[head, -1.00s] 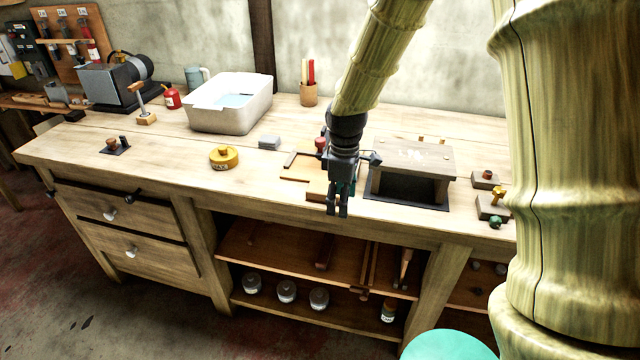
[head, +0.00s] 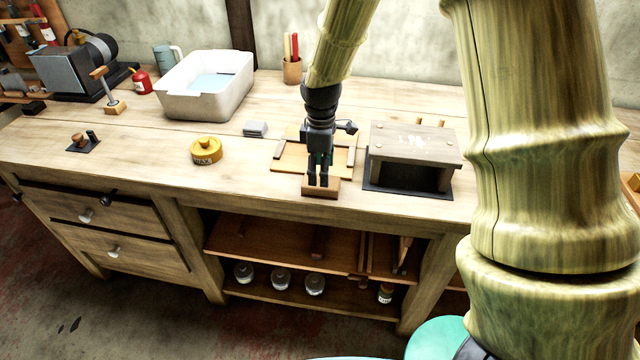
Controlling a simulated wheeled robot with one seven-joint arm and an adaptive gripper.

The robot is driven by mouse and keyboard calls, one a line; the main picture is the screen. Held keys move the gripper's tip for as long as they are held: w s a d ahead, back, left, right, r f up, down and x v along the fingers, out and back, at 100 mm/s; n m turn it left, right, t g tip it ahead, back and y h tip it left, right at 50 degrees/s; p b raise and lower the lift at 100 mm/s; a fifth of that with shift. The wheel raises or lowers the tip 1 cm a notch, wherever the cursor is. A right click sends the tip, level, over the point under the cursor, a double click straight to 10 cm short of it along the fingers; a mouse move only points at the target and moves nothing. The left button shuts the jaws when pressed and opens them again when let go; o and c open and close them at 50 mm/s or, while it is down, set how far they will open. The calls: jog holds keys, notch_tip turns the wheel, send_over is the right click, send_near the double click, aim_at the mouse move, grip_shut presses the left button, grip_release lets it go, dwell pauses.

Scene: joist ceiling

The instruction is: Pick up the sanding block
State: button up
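My gripper (head: 317,182) points down at a reddish-brown wooden block (head: 331,190) near the front edge of the workbench. A narrow gap shows between its two dark fingers, and nothing is seen held in it. The fingertips overlap the block in the picture; I cannot tell whether they touch it. A small grey block (head: 255,129) lies apart, to the left and farther back on the bench. No label shows which block is the sanding block.
A wooden board (head: 285,165) lies behind the gripper. A small wooden stand (head: 412,142) is close on its right. A yellow tin (head: 206,151) and a white basin (head: 204,87) stand to the left.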

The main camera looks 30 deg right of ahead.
jog(key=shift+s, duration=0.25)
jog(key=f, duration=0.1)
jog(key=f+p, duration=0.1)
jog(key=f, duration=0.1)
jog(key=shift+w+f+p, duration=0.15)
jog(key=shift+w+p, duration=0.15)
jog(key=shift+p, duration=0.1)
jog(key=shift+f, duration=1)
jog(key=c, duration=0.8)
